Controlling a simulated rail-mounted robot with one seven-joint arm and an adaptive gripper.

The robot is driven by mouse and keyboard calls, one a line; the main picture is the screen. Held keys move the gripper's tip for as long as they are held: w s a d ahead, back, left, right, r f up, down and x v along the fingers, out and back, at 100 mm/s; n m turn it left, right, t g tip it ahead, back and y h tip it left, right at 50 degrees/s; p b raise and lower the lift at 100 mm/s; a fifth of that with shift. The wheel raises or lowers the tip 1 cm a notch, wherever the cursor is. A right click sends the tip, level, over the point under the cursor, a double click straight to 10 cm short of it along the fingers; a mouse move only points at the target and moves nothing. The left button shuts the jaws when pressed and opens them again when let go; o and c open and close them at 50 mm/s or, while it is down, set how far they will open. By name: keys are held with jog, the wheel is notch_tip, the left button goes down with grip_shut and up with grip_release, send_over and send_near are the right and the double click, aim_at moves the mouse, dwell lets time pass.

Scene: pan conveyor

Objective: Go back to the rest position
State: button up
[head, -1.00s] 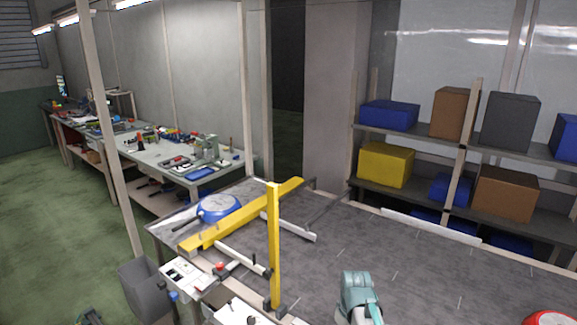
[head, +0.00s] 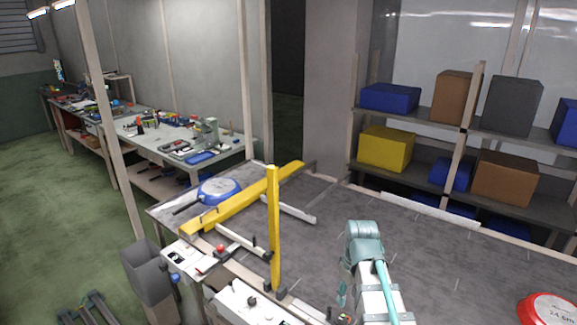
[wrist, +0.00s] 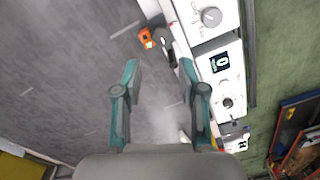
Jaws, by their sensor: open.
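My gripper (wrist: 159,72) is open and empty in the wrist view. Its two teal fingers are apart, above the grey conveyor belt and near the control panel edge. In the head view my arm stands at the bottom, right of centre, over the belt's near side, and the fingertips are too small to make out clearly. The grey conveyor belt (head: 420,255) fills the middle of the head view.
A blue pan (head: 219,190) lies at the belt's left end beside the yellow diagonal bar (head: 245,198). A yellow post (head: 273,225) rises by the belt's near edge. A red pan (head: 548,310) is at the right. White control boxes (head: 245,303) line the near edge.

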aim_at(343, 320)
notch_tip(343, 320, down, 10)
jog(key=shift+s+a+r, duration=0.1)
jog(key=shift+s+a, duration=0.05)
jog(key=shift+f, duration=0.3)
jog(key=m, duration=0.4)
jog(key=shift+m, duration=0.4)
jog(key=m, duration=0.4)
jog(key=shift+a, duration=0.1)
jog(key=m+p, duration=0.1)
jog(key=m, duration=0.7)
jog(key=shift+a+m+t, duration=0.1)
jog(key=shift+m+t, duration=0.2)
jog(key=shift+s+r, duration=0.1)
